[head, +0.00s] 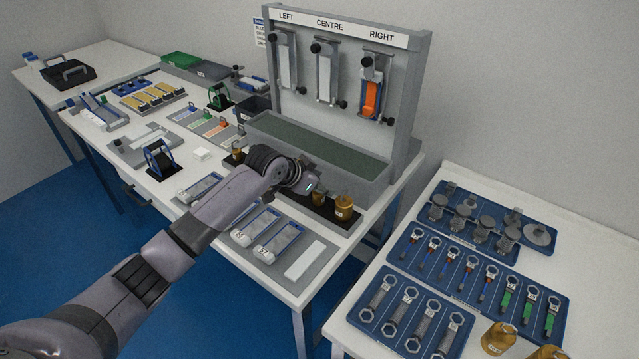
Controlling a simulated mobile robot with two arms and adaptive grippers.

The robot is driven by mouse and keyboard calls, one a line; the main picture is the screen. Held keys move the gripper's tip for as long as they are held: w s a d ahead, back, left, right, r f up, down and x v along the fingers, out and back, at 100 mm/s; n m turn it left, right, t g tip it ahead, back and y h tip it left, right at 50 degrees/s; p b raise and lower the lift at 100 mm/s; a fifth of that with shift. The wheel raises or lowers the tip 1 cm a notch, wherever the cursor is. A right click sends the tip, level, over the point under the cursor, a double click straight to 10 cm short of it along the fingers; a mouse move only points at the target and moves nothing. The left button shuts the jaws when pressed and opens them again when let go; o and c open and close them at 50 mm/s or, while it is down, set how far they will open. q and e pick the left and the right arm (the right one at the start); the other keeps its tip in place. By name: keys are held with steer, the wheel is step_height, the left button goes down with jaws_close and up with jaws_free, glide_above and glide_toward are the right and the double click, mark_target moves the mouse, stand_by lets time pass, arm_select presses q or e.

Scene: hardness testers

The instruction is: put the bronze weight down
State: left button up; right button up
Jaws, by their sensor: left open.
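My left gripper (308,180) is above the dark strip in front of the tester stand; it is open, and its fingertips are small and partly hidden by its own body. A bronze weight (344,208) stands upright on the right end of the dark strip (325,212), just right of and below the gripper. Another bronze weight (319,196) stands beside it, close under the gripper and partly hidden. A further bronze weight (238,153) shows left of the gripper at the strip's other end. I cannot tell whether the gripper touches any weight. My right gripper is out of view.
The tester stand (427,90) has stations marked LEFT, CENTRE and RIGHT, with an orange piece (371,100) at RIGHT. Sample trays and tools crowd the white table. On the right table are blue trays (480,262) and larger bronze weights (497,338).

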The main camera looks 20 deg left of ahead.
arm_select(q)
steer(key=shift+a+r, duration=0.1)
steer(key=shift+r, duration=0.15)
steer(key=v, duration=1.1)
steer(key=shift+s+r, duration=0.25)
steer(key=shift+s, duration=0.05)
steer(key=shift+a, duration=0.1)
